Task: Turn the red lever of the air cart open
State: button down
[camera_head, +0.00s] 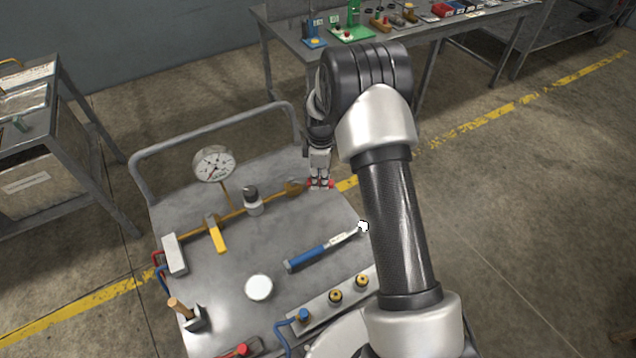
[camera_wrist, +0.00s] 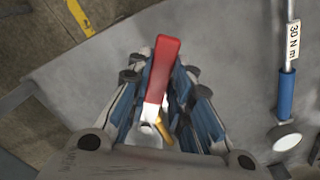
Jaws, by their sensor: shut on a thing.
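The air cart (camera_head: 215,285) is a grey metal cart in front of me in the head view, with a yellow pipe (camera_head: 232,207), a dial gauge (camera_head: 213,165) and a yellow lever (camera_head: 216,234) on its top. My gripper (camera_head: 320,180) points down at the pipe's right end, near the cart's far right corner. Red parts of the lever show on both sides of its fingertips. In the wrist view, the red lever (camera_wrist: 164,65) lies between the two blue-padded fingers, which are shut on it, and its red end sticks out past them. The valve body under the fingers is mostly hidden.
A blue-handled torque wrench (camera_head: 308,257) lies on the cart, near a round white disc (camera_head: 258,287). A strip with brass fittings (camera_head: 335,296) runs along the near right edge. A bench (camera_head: 285,35) with small parts stands behind; another table (camera_head: 60,125) stands left.

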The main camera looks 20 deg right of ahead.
jog(key=w+n, duration=0.2)
jog(key=n, duration=0.1)
jog(key=shift+w+d+n, duration=0.3)
jog(key=shift+w+d, duration=0.05)
jog(key=shift+d, duration=0.05)
jog(key=shift+w+a+n, duration=0.1)
jog(key=shift+w+n, duration=1.25)
jog(key=shift+n, duration=0.55)
jog(key=c, duration=1.5)
grip_release()
jog(key=shift+o, duration=0.3)
notch_tip(320, 180, up, 12)
